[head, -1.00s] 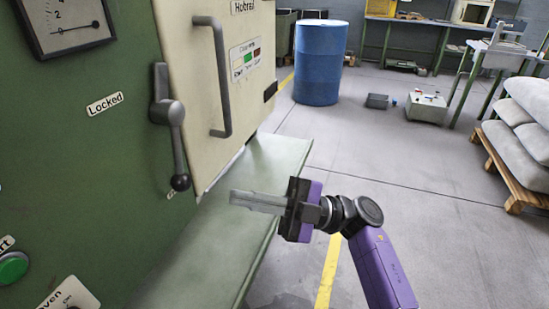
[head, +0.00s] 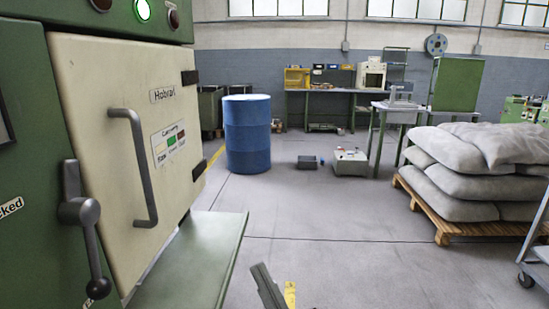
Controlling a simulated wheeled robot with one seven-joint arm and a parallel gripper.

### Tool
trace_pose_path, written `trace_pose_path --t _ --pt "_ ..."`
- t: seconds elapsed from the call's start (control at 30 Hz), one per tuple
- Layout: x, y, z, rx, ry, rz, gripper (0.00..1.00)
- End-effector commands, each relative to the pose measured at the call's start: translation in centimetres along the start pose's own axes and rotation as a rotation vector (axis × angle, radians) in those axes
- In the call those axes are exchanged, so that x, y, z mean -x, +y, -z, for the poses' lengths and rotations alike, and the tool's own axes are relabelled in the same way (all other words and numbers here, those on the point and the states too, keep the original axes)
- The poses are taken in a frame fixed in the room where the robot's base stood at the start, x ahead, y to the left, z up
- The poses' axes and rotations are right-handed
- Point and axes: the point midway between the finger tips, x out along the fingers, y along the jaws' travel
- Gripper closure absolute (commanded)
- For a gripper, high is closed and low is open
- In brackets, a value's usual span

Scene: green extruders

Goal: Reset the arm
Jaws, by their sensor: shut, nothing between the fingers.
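My gripper (head: 262,272) shows only as grey fingers at the bottom edge of the head view. It is shut and empty, with its tips pointing up and slightly left. The rest of my arm is out of the picture. The fingers appear to the right of the green shelf (head: 195,262) of the machine, against the open floor.
At the left, the machine has a closed cream door (head: 95,135) with a grey handle (head: 140,165) and a lever (head: 80,212). A blue barrel (head: 247,135) and a grey box (head: 350,162) stand beyond. Sacks (head: 455,170) lie on a pallet (head: 450,228) at right. Middle floor is clear.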

Motion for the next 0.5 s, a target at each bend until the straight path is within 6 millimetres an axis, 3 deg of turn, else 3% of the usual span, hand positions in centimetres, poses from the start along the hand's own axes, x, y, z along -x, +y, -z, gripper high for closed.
trace_pose_path --t 0.03,0.27,0.5 --pt "2.2 0.5 0.1 -0.005 -0.053 -0.048 1.00" --pt "11.1 2.8 1.1 -0.018 -0.299 -0.229 1.00" --pt "20.4 3.7 3.9 -0.041 -0.556 -0.358 1.00"
